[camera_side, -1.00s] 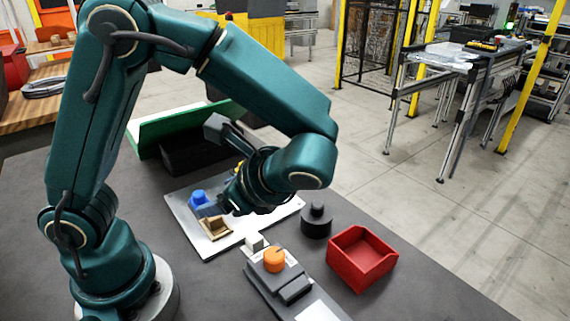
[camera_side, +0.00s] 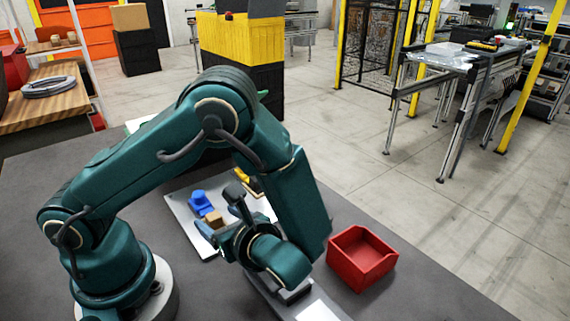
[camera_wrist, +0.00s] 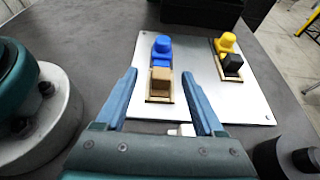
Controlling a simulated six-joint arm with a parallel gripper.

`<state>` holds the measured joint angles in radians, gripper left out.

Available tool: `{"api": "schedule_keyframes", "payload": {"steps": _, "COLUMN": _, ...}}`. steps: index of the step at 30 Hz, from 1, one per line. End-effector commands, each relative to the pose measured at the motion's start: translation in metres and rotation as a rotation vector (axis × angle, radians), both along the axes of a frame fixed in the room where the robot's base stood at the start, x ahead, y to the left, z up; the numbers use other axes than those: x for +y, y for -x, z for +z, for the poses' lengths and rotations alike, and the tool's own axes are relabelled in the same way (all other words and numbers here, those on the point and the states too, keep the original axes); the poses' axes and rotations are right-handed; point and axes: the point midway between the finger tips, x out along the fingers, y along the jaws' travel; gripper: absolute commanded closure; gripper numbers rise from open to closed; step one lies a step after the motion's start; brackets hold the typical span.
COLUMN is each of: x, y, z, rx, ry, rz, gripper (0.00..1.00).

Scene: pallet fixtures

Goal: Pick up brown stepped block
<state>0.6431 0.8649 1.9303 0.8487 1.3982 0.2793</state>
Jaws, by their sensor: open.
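The brown stepped block (camera_wrist: 161,82) sits in a light-framed slot on the silver pallet plate (camera_wrist: 200,88), just in front of a blue block (camera_wrist: 162,50). In the side view the brown block (camera_side: 214,218) shows beside my gripper, partly covered by my wrist. My gripper (camera_wrist: 162,88) is open and empty. In the wrist view its two blue-grey fingers lie to the left and right of the brown block in the picture; their height above it cannot be told. The fingertips are hidden in the side view.
A yellow block (camera_wrist: 227,42) and a black block (camera_wrist: 232,64) share the plate, to the right. A red bin (camera_side: 361,258) stands on the dark table at right. A dark cylinder (camera_wrist: 300,160) is at the wrist view's lower right. The plate's middle is bare.

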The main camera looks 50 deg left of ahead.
Motion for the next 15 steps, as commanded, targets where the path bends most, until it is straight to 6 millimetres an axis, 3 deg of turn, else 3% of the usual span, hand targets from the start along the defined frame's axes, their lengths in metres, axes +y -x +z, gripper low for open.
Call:
{"api": "schedule_keyframes", "payload": {"steps": 10, "x": 0.037, "y": -0.003, "z": -0.022, "rx": 0.004, "ry": -0.003, "rz": 0.004, "gripper": 0.3}}
{"api": "schedule_keyframes", "payload": {"steps": 15, "x": 0.047, "y": -0.003, "z": -0.026, "rx": 0.001, "ry": 0.001, "rz": 0.0, "gripper": 0.3}}
